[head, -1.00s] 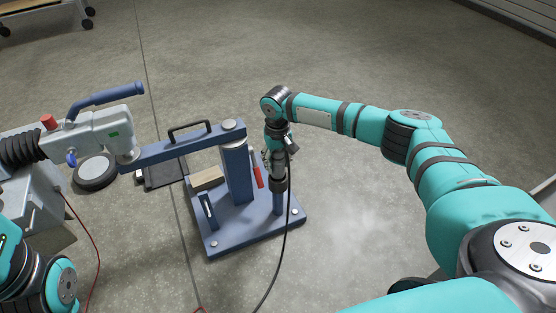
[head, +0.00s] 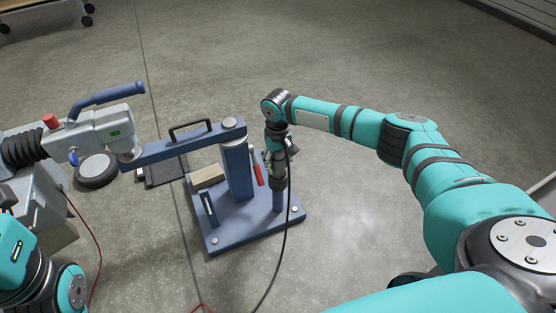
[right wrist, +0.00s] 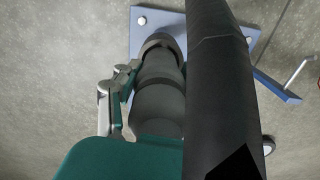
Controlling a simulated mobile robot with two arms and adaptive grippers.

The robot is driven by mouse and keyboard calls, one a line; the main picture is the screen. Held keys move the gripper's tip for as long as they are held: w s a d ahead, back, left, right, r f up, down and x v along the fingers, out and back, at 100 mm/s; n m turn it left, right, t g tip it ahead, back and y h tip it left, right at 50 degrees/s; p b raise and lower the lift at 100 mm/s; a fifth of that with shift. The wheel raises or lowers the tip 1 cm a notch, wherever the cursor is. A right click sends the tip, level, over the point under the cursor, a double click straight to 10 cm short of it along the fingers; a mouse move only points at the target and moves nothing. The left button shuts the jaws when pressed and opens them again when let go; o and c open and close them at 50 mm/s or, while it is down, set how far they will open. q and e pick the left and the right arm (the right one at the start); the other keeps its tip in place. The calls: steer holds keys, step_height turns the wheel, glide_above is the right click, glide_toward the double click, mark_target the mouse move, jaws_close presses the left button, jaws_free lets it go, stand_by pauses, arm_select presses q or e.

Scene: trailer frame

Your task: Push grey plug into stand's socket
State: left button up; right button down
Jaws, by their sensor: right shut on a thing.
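The grey plug (head: 278,183) is upright in my right gripper (head: 277,160), directly over the stand's socket post (head: 278,204). The plug's lower end meets the top of the post; how deep it sits cannot be told. In the right wrist view the grey plug (right wrist: 158,105) lines up with the ring-shaped socket end (right wrist: 160,43). One finger shows at its left side; the other is hidden behind the thick black cable (right wrist: 222,90). The stand's blue base plate (head: 235,238) lies flat on the floor. My left gripper is out of view.
A thick blue column (head: 237,175) with a long arm (head: 175,146) rises close left of the socket. A red-handled tool (head: 257,168) stands between them. The black cable (head: 283,245) hangs down in front. Grey machinery (head: 95,135) stands at left. The floor at right is clear.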

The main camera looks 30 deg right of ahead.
mark_target(279, 173)
steer(key=shift+f+b, duration=0.3)
steer(key=shift+f, duration=1.35)
steer(key=shift+s+f, duration=0.15)
steer(key=shift+f, duration=0.25)
steer(key=shift+s+d+f+b, duration=0.1)
steer(key=shift+f+b, duration=0.2)
steer(key=c, duration=1.1)
jaws_free()
steer(key=shift+c, duration=0.2)
steer(key=o, duration=0.5)
steer(key=shift+f, duration=0.35)
